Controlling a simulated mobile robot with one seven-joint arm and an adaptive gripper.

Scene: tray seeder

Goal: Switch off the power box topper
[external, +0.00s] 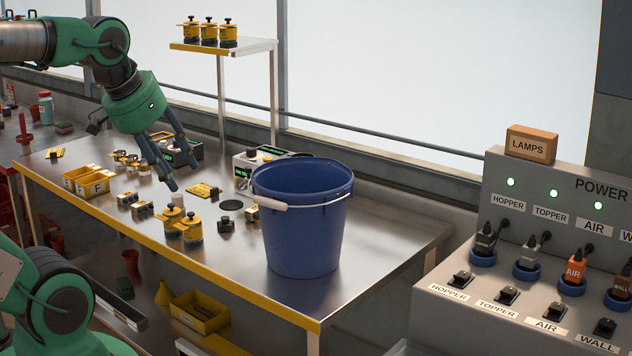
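The grey power box (440,310) stands at the right. Its topper switch (508,295) is a small black switch above a TOPPER label, between the hopper switch (461,279) and the air switch (554,311). The topper lamp (553,193) glows green, and a grey plug (528,250) sits in the topper socket below it. The switch is too small to tell its rocker position. My gripper (183,175) is open and empty above the left part of the steel table, far left of the power box.
A blue bucket (303,235) stands on the steel table (370,262) between my gripper and the power box. Yellow-topped weights (191,230), a yellow bin (85,180) and small parts lie below my gripper. A shelf (255,46) rises behind.

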